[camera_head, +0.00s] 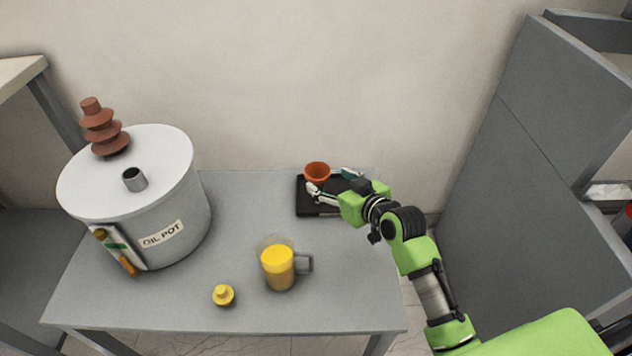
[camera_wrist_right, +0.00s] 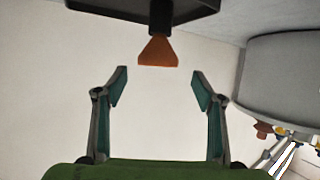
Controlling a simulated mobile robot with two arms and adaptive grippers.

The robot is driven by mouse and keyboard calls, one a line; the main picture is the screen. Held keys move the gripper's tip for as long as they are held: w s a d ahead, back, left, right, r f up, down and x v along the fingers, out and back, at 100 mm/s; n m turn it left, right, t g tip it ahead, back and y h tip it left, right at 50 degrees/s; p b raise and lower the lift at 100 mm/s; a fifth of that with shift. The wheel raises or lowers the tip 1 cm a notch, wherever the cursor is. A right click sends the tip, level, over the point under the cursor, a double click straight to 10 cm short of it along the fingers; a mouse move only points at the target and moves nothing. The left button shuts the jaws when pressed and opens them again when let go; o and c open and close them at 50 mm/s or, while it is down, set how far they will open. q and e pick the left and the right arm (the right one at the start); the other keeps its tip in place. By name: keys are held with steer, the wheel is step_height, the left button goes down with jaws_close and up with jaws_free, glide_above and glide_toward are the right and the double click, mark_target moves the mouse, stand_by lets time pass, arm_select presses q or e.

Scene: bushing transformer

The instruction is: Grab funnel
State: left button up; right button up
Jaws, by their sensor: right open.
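The orange funnel (camera_head: 317,172) stands at the back of the table on a black tray (camera_head: 303,207). In the right wrist view the funnel (camera_wrist_right: 158,51) shows small end up against a dark post, beyond and between my fingertips. My right gripper (camera_head: 332,181) is over the tray close to the funnel, with its fingers spread. In the right wrist view the right gripper (camera_wrist_right: 160,85) is open and nothing is between its fingers. My left gripper is not in view.
On the grey table (camera_head: 225,310) stand a large oil pot (camera_head: 180,205) with a brown stacked insulator (camera_head: 105,130), a jug of yellow liquid (camera_head: 278,268) and a small yellow cap (camera_head: 223,295). A grey cabinet (camera_head: 520,200) is at the right. The table's front right is clear.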

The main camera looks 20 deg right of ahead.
mark_target(312, 168)
steer(key=b+x, duration=0.1)
steer(key=x, duration=0.6)
steer(key=shift+w+b, duration=0.3)
steer(key=shift+w, duration=0.15)
steer(key=shift+w+f, duration=0.25)
steer(key=shift+w, duration=0.25)
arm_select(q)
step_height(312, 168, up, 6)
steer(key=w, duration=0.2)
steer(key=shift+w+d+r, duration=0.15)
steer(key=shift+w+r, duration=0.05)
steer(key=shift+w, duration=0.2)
arm_select(e)
steer(key=shift+c, duration=0.5)
steer(key=c, duration=1)
